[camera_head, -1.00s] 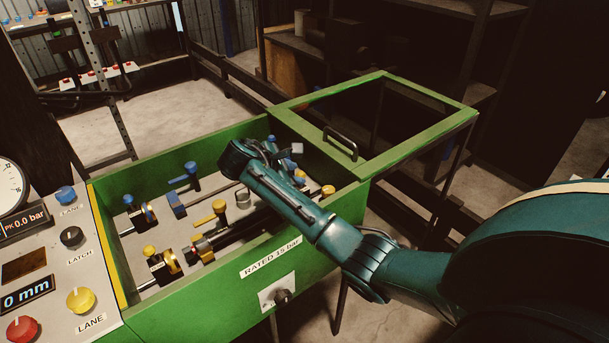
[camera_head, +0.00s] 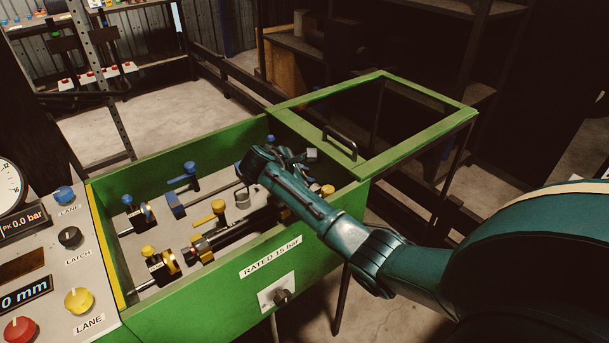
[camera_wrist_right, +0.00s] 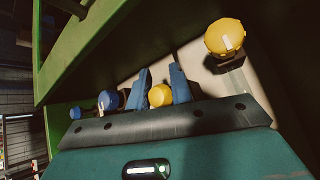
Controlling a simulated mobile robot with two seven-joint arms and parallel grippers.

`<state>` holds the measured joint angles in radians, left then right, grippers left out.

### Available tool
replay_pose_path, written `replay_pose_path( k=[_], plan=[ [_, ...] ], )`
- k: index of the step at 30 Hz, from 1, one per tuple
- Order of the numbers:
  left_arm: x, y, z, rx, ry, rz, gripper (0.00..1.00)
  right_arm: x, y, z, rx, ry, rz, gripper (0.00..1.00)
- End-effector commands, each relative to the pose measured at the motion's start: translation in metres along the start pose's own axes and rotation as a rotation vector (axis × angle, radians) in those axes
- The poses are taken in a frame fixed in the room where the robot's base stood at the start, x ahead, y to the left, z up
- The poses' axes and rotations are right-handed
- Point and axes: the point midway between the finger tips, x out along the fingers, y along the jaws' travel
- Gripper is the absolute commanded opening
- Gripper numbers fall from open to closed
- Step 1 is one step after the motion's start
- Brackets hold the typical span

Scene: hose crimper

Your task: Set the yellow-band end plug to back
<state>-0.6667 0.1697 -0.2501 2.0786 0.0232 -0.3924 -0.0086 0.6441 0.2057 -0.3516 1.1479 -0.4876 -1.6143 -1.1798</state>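The green crimper box holds a yellow-banded lane (camera_head: 200,247) along its near side. A yellow knob (camera_head: 328,190) shows near the box's right end. In the right wrist view, a large yellow knob (camera_wrist_right: 225,37) with a white mark stands to the right of my fingers. A smaller yellow knob (camera_wrist_right: 160,95) shows between them. I cannot tell which knob belongs to the end plug, or its setting. My right gripper (camera_wrist_right: 160,82) has its two blue fingers apart. In the head view it (camera_head: 308,155) hangs over the box's right part, and my arm hides things below.
Blue knobs (camera_wrist_right: 107,100) stand left of the fingers in the wrist view. The green box wall (camera_head: 285,145) and the open lid frame (camera_head: 420,155) with its handle (camera_head: 341,143) lie close by. The control panel (camera_head: 70,270) is at the left.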

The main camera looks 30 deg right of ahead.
Motion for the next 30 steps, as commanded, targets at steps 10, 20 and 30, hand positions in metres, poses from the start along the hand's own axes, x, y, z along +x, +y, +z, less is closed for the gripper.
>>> replay_pose_path(
  k=[10, 20, 30],
  plan=[
    [0.0, 0.0, 0.0, 0.001, 0.001, 0.0, 0.44, 0.0, -0.001, 0.0, -0.001, -0.001, -0.001, 0.0],
    [-0.009, -0.004, -0.009, 0.001, -0.017, -0.011, 0.44, 0.022, 0.005, 0.024, -0.002, -0.005, -0.004, 0.0],
    [-0.005, -0.006, 0.003, -0.006, -0.041, -0.019, 0.44, 0.027, 0.005, 0.025, 0.001, -0.007, -0.002, 0.25]
  ],
)
